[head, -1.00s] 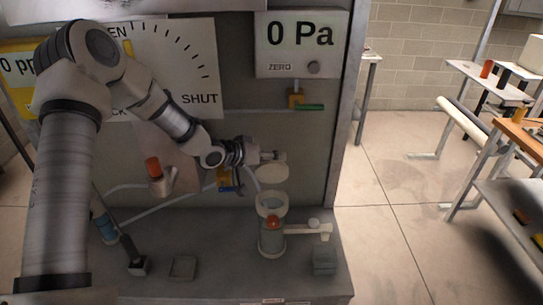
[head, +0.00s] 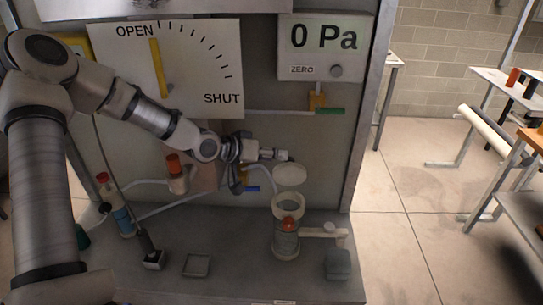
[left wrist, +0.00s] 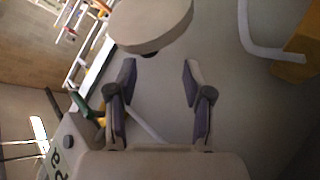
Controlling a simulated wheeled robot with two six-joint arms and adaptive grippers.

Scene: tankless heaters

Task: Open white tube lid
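The white tube (head: 287,235) stands upright on the grey bench, with an open round mouth and an orange-red knob on its front. Its round white lid (head: 290,175) is raised above the mouth, apart from the rim. The lid also shows in the left wrist view (left wrist: 150,24), just beyond the fingertips. My left gripper (head: 281,155) is just above and left of the lid in the head view. In the left wrist view its two fingers (left wrist: 160,75) are spread with nothing between them. My right gripper is not in view.
A panel behind carries an OPEN/SHUT dial (head: 180,70) and a 0 Pa display (head: 322,48). A red-capped bottle (head: 177,173), a blue tube (head: 120,213) and a small square tray (head: 196,265) are left of the tube. A grey block (head: 338,264) is right.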

